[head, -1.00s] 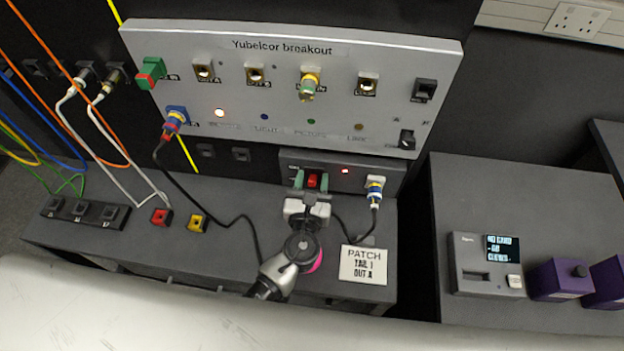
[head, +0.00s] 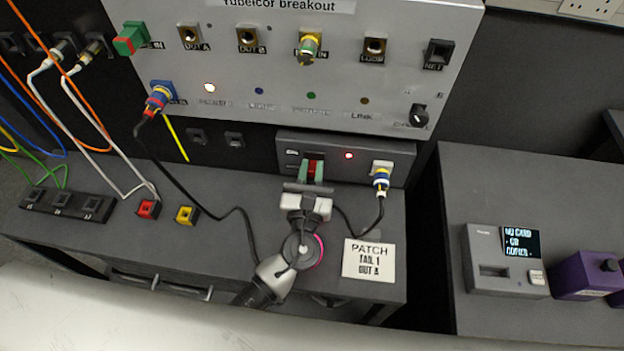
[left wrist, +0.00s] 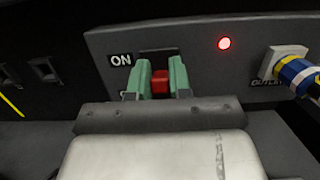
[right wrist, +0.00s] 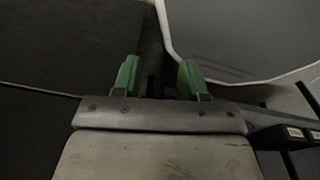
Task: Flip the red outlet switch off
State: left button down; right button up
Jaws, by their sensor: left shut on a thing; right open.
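The red outlet switch (head: 312,168) is on the front of a low grey outlet box (head: 400,156), and it shows in the left wrist view (left wrist: 160,82) below a dark slot beside an "ON" label (left wrist: 121,59). My left gripper (head: 311,172) has its green fingers on both sides of the switch and is shut on it. The fingers hide the sides of the switch and most of a lower label. The red lamp (left wrist: 224,43) on the box is lit. My right gripper (right wrist: 156,78) is open and empty in the right wrist view, and out of the head view.
A blue-and-white plug (head: 381,177) sits in the outlet right of the switch, its black cable hanging to the bench. The breakout panel (head: 300,80) stands above. A patch card (head: 368,261), a red block (head: 148,209) and a yellow block (head: 186,215) lie on the bench.

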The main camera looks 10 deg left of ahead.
pick_arm(q)
jog(key=shift+f+t+b, duration=0.55)
jog(key=shift+t+b, duration=0.35)
jog(key=shift+b, duration=1.55)
jog(key=shift+s+r+b, duration=0.1)
jog(key=shift+r+b, duration=0.05)
jog(key=shift+b, duration=0.2)
jog(key=shift+r, duration=0.1)
jog(key=c, duration=1)
grip_release()
jog(key=shift+c, duration=0.2)
